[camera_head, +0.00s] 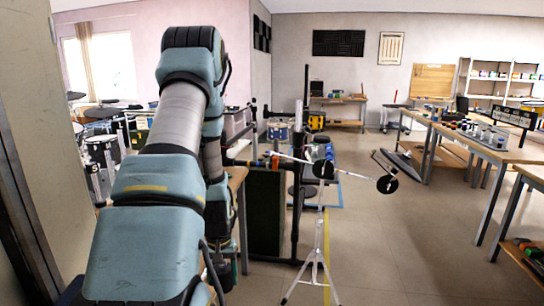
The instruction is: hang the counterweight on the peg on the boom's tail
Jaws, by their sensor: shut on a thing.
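A slim boom (350,174) slopes slightly down to the right on top of a silver tripod stand (319,243). A black round part (323,168) sits at the top of the stand. A black disc (387,184) is near the boom's right end; I cannot tell whether it touches the boom. The peg on the tail is too small to make out. My arm fills the left, its forearm bending down behind the upper arm. My gripper is hidden behind my arm, and so is anything in it. I cannot pick out the counterweight for sure.
A dark upright post (300,165) and a dark green panel (266,212) stand left of the tripod. A drum kit (104,150) is at the left. Workbenches (470,143) with small items line the right. The floor (400,255) right of the tripod is clear.

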